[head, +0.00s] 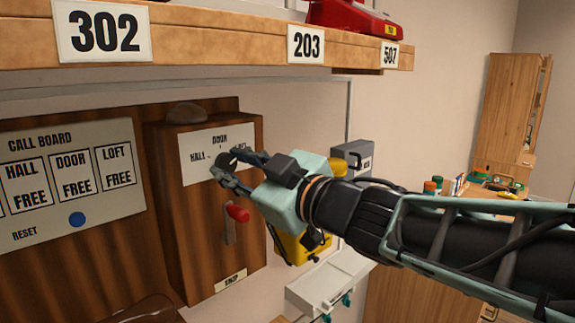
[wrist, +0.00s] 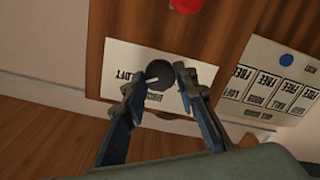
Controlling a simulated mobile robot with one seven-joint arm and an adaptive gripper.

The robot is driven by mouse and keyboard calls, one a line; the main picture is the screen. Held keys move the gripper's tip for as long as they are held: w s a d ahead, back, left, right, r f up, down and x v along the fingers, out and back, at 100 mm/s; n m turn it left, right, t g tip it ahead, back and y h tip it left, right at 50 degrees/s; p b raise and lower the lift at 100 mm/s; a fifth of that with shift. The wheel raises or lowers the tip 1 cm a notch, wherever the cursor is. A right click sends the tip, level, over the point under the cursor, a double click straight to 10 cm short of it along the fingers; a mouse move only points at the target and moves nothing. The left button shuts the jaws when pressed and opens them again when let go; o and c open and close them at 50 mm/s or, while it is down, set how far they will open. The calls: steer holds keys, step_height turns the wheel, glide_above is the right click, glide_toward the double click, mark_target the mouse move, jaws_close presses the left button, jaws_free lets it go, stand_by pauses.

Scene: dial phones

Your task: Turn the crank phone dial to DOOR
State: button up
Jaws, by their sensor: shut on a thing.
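The crank phone (head: 185,225) is a brown wooden box on the wall in the head view. A white plate (head: 192,172) on its upper front carries HALL at left and DOOR at the top; my fingers cover its right part. The dark round dial (wrist: 158,72) sits on this plate. The wrist view shows the plate upside down, with LOFT (wrist: 125,76) readable and DOOR partly covered. My gripper (head: 226,162) reaches in from the right, its two fingers on either side of the dial, shut on it. I cannot tell which word the dial points to.
A red-handled crank (head: 238,213) hangs just below the dial. The call board (head: 72,180) is left of the phone, with a blue reset button (head: 77,219). A wooden shelf (head: 180,47) runs above. A yellow phone (head: 292,248) is behind my gripper.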

steer(key=shift+f+n, duration=0.1)
steer(key=shift+n, duration=0.3)
steer(key=shift+c, duration=0.5)
steer(key=shift+n+b, duration=0.6)
steer(key=shift+b, duration=0.05)
steer(key=n+b, duration=0.2)
steer(key=n, duration=0.1)
steer(key=shift+f, duration=0.1)
steer(key=n+b, duration=0.3)
steer(key=n, duration=0.3)
steer(key=shift+n, duration=0.5)
steer(key=o, duration=1.2)
steer(key=shift+c, duration=0.2)
